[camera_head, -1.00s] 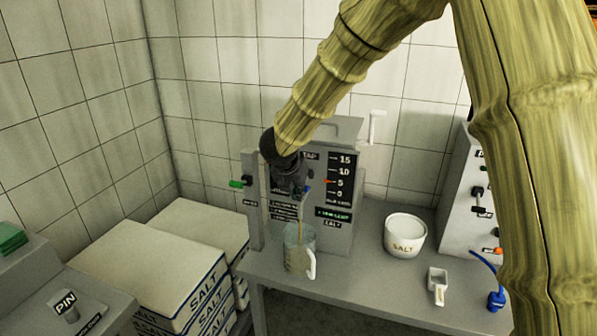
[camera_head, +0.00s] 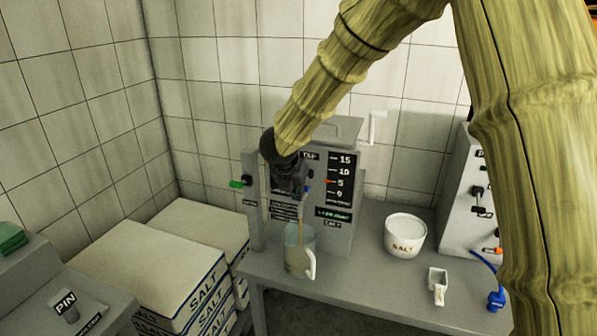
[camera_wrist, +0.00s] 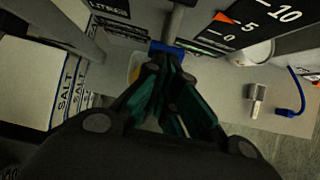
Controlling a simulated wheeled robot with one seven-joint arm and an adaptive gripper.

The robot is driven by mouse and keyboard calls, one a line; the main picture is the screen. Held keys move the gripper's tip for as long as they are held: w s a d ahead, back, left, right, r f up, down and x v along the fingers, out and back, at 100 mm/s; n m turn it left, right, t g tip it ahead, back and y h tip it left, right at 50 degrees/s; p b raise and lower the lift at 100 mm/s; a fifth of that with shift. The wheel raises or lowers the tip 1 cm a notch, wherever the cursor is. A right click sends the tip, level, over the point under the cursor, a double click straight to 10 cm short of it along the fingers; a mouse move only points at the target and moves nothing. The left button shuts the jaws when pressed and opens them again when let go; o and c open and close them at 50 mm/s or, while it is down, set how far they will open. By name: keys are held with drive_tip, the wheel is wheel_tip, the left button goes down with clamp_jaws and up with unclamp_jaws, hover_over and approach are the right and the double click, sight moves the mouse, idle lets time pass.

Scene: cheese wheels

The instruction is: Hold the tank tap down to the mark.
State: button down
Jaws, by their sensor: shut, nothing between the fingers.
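The grey tank (camera_head: 342,232) stands on the bench against the wall. Its black scale (camera_head: 343,165) is numbered 0 to 15, with an orange-red mark (camera_head: 327,182) at about 5. The tap's blue lever (camera_wrist: 168,48) is just beyond my fingertips in the wrist view; whether they touch it is hard to tell. My gripper (camera_head: 300,190) is shut and empty in front of the tank, and hides much of the tap. A thin yellowish stream (camera_head: 300,228) runs down into a clear jug (camera_head: 300,257) with a white handle, which holds some pale liquid.
A white salt tub (camera_head: 404,235) and a small white scoop (camera_head: 438,285) stand on the bench to the right. Salt sacks (camera_head: 150,262) are stacked left. My arm covers the right side.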

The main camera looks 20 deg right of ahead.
drive_tip(key=shift+r, duration=0.1)
idle(0.4)
drive_tip(key=shift+r+p, duration=0.5)
drive_tip(key=shift+r, duration=0.2)
drive_tip(key=v, duration=1.4)
drive_tip(key=shift+w+d+r+p, duration=0.2)
drive_tip(key=shift+d+p, duration=0.05)
drive_tip(key=shift+p, duration=0.05)
